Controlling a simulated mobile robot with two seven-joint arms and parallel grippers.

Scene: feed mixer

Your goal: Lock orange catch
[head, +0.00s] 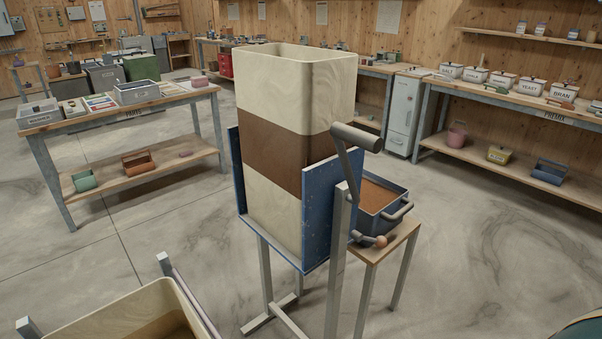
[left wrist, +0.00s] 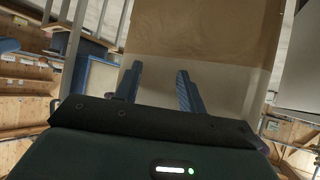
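The mixer's tall box (head: 290,90), cream with a brown middle band, stands upright between blue side plates (head: 325,210) on a grey metal frame. A small lever with an orange ball end (head: 381,241) sits low at the right plate; it appears to be the orange catch. Whether it is locked cannot be told. In the left wrist view my left gripper (left wrist: 160,75) is open and empty, its fingers apart in front of a brown and pale surface (left wrist: 205,50). The catch cannot be made out there. Neither gripper shows in the head view.
A crank with a thick grey handle (head: 357,137) rises beside the box. A blue bin (head: 385,208) of brown feed stands on a small wooden stand (head: 405,235) close to the catch. Another cream box (head: 110,318) stands at the lower left. The floor between is clear.

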